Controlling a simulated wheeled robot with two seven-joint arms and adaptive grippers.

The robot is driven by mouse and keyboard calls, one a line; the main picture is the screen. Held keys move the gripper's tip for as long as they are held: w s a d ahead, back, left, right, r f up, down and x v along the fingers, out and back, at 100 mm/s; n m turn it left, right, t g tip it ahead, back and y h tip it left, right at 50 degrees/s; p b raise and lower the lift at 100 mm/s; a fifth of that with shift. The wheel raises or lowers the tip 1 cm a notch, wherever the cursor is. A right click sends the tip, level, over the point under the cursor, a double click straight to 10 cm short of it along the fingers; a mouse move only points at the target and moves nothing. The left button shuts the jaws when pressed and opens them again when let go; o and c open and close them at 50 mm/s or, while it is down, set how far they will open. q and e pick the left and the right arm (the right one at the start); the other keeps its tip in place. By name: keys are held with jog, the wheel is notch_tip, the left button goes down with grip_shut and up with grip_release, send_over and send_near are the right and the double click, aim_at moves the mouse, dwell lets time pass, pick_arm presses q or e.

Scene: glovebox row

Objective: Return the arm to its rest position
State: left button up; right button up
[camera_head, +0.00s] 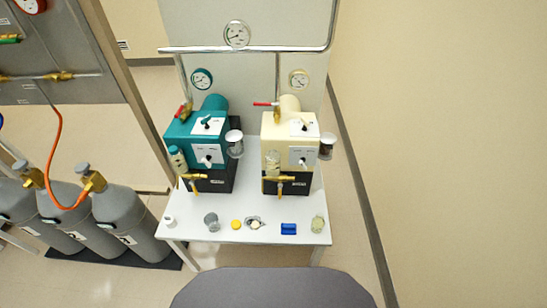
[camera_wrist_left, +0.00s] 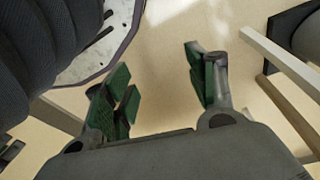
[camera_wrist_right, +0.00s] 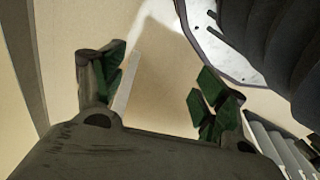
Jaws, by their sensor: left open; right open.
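My left gripper (camera_wrist_left: 160,92) shows in the left wrist view with its green-padded fingers wide apart. It is open and empty, over bare floor. My right gripper (camera_wrist_right: 152,88) shows in the right wrist view, also open and empty, with floor between its fingers. Neither gripper shows in the head view, and no arm reaches over the table there.
A white table (camera_head: 262,232) holds a teal pump unit (camera_head: 195,130) and a cream pump unit (camera_head: 288,135). Small items, including a blue block (camera_head: 289,229) and a yellow disc (camera_head: 236,225), lie along its front. Grey cylinders (camera_head: 128,222) stand left; the right-hand floor strip is clear.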

pick_arm(q)
jog(key=s+a+r+p, duration=0.1)
jog(key=s+a+p, duration=0.2)
jog(key=s+p, duration=0.5)
jog(key=s+a+g+p, duration=0.1)
jog(key=s+a+p, duration=0.2)
jog(key=s+p, duration=0.5)
jog(key=shift+s+r+y+p, duration=0.3)
jog(key=shift+s+r+y, duration=0.1)
jog(key=shift+s, duration=0.75)
pick_arm(e)
jog(key=s+d+r, duration=0.1)
jog(key=s+d, duration=0.2)
jog(key=s, duration=0.6)
jog(key=s+d+g, duration=0.1)
jog(key=s+d, duration=0.2)
jog(key=s, duration=0.6)
jog(key=shift+s+r+h, duration=0.15)
jog(key=shift+r+h, duration=0.15)
jog(key=shift+r, duration=0.1)
